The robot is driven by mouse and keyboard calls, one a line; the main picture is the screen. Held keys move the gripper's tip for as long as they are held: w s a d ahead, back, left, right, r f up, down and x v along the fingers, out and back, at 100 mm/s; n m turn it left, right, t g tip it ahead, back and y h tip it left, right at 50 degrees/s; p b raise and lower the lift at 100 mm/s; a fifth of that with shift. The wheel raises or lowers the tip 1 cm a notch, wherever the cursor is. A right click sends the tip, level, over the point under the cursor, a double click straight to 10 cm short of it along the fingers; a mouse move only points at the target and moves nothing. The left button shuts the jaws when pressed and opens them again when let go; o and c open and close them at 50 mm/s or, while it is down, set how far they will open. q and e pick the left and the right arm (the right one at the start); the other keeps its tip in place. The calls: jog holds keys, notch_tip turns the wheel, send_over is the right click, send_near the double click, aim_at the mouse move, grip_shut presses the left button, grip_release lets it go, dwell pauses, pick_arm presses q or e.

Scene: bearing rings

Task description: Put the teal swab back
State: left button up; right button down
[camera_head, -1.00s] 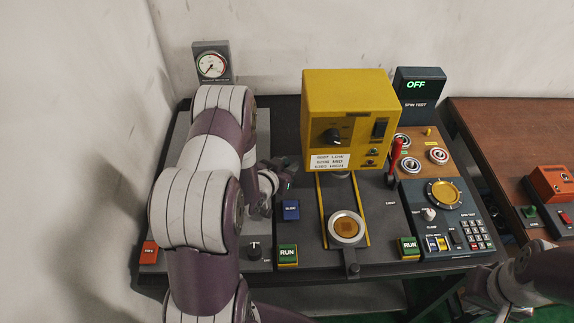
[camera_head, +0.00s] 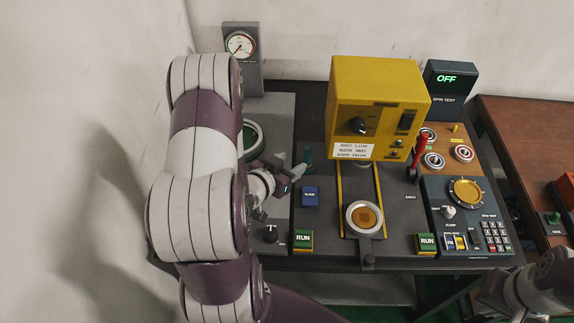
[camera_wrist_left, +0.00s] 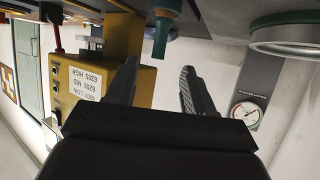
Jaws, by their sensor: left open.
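The teal swab (camera_head: 308,155) stands upright on the dark machine top, left of the yellow press. It also shows in the left wrist view (camera_wrist_left: 163,24), upside down there, with its narrow end pointing away from the surface. My left gripper (camera_head: 298,171) is open and empty just in front of and left of the swab. In the left wrist view its two fingers (camera_wrist_left: 158,78) are spread, and the swab shows beyond the gap between them, not visibly touching either. My right gripper (camera_head: 492,306) is at the bottom right, its fingers too unclear to read.
A gauge (camera_head: 240,44) stands at the back left.

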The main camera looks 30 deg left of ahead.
pick_arm(q)
jog(key=s+d+r+g, duration=0.6)
jog(key=s+d+g, duration=0.4)
jog(key=d+g, duration=0.1)
jog(key=shift+d+r+g, duration=0.2)
jog(key=shift+d+g, duration=0.2)
jog(key=shift+d, duration=0.3)
